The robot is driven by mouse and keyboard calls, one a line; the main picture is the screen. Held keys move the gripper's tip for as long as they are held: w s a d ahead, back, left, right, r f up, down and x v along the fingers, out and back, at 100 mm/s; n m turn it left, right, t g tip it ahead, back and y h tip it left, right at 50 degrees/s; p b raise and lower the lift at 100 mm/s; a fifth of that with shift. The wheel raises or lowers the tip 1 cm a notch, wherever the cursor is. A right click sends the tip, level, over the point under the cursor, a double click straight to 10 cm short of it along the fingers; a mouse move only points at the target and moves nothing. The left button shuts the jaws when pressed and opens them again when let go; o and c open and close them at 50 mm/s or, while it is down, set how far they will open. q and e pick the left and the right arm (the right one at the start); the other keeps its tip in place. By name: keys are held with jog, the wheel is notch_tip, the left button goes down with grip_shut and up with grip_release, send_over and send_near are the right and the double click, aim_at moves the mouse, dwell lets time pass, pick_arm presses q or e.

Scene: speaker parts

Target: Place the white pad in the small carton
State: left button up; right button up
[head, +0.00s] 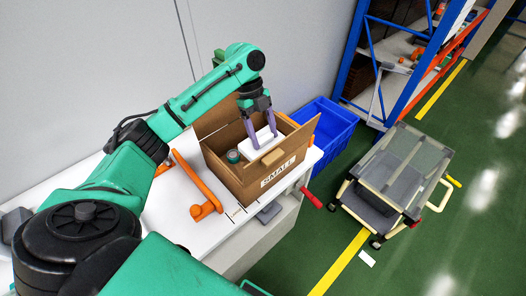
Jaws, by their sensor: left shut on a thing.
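The small carton (242,185) is an open brown cardboard box marked "SMALL" on its front, standing on the white table with its flaps spread. My left gripper (262,137) points down over the carton's opening, its purple fingers shut on the white pad (260,145). The pad is at the opening, toward the right side; I cannot tell how far below the rim it reaches. A green round part (233,156) is inside the carton at the left. My right gripper is not in view.
Orange handle-like fixtures (207,208) are on the white table (165,226) left of the carton. A blue bin (330,130) stands behind and right of it. A grey cart (402,165) and a blue-framed shelf (362,50) are farther right on the green floor.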

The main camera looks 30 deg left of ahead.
aim_at(264, 141)
pick_arm(q)
jog(key=f, duration=0.2)
jog(key=w+f, duration=0.1)
jog(key=f, duration=0.1)
jog(key=shift+a+f, duration=0.1)
jog(key=shift+a, duration=0.15)
jog(key=f, duration=0.1)
jog(key=f+p, duration=0.1)
jog(key=f, duration=0.2)
jog(key=shift+s+d+f, duration=0.25)
jog(key=shift+s+f, duration=0.05)
jog(key=shift+s, duration=0.1)
jog(key=shift+w+a+f, duration=0.15)
jog(key=shift+w+f, duration=0.1)
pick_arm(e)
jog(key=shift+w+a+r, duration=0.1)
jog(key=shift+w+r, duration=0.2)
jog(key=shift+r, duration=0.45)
pick_arm(q)
jog(key=shift+s+f, duration=0.15)
jog(key=shift+f, duration=0.15)
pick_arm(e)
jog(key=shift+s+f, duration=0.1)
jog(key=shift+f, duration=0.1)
